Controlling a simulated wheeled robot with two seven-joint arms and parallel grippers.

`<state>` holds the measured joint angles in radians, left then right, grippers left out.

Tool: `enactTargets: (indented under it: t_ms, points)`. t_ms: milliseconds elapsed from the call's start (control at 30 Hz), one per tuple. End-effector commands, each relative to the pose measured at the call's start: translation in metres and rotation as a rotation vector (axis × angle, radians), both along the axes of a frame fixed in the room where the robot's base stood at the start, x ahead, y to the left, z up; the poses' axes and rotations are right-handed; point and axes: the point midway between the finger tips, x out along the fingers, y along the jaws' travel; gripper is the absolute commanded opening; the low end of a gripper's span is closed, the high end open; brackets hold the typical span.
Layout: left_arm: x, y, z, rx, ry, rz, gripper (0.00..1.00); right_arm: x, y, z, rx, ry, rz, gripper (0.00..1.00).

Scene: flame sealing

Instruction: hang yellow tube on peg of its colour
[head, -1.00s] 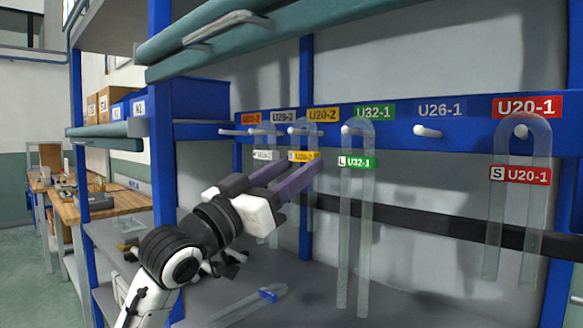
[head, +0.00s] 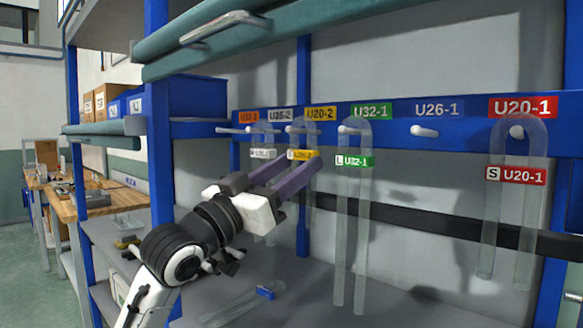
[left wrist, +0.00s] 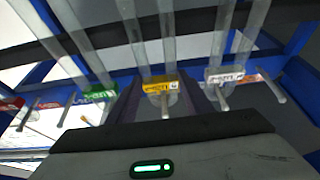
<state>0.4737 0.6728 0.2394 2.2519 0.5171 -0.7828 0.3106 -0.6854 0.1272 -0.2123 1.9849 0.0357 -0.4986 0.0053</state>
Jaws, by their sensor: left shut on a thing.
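The yellow-tagged clear U-shaped tube (head: 313,215) hangs bend up at the yellow U20-2 label (head: 321,113) on the blue rail. Its yellow tag also shows in the left wrist view (left wrist: 158,86). My left gripper (head: 312,165) is shut on this tube near its tag, just below the bend. The peg beneath the yellow label (head: 292,129) lines up with the tube's bend. In the left wrist view, this peg (left wrist: 165,105) shows within the bend's outline, between my fingers. I cannot tell whether the tube rests on it. My right gripper is not in view.
A green-tagged tube (head: 362,230) hangs close to the right, and a white-tagged one (left wrist: 220,75) hangs on the other side. A red-tagged tube (head: 488,230) hangs at far right. The U26-1 peg (head: 424,131) is bare. A blue-tagged tube (head: 265,292) lies on the shelf.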

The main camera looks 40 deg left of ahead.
Motion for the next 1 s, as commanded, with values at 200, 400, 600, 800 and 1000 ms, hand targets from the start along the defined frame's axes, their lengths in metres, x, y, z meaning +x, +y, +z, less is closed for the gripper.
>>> enactTargets:
  t_ms: [200,400,600,800,1000]
  points:
    - [0.0008,0.0003,-0.0005,-0.001,0.002,0.001,0.24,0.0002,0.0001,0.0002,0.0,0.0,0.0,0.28]
    - [0.0006,0.0003,-0.0004,-0.001,0.001,0.001,0.68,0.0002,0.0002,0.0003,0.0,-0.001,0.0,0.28]
    - [0.0005,0.0002,-0.0004,-0.001,0.002,0.0,0.78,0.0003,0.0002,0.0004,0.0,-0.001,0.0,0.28]
    - [0.0004,0.0002,-0.0004,-0.001,0.001,0.0,0.99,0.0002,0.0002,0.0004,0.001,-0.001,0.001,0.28]
    - [0.0002,0.0002,-0.0002,-0.001,0.001,0.0,0.99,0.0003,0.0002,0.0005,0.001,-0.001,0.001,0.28]
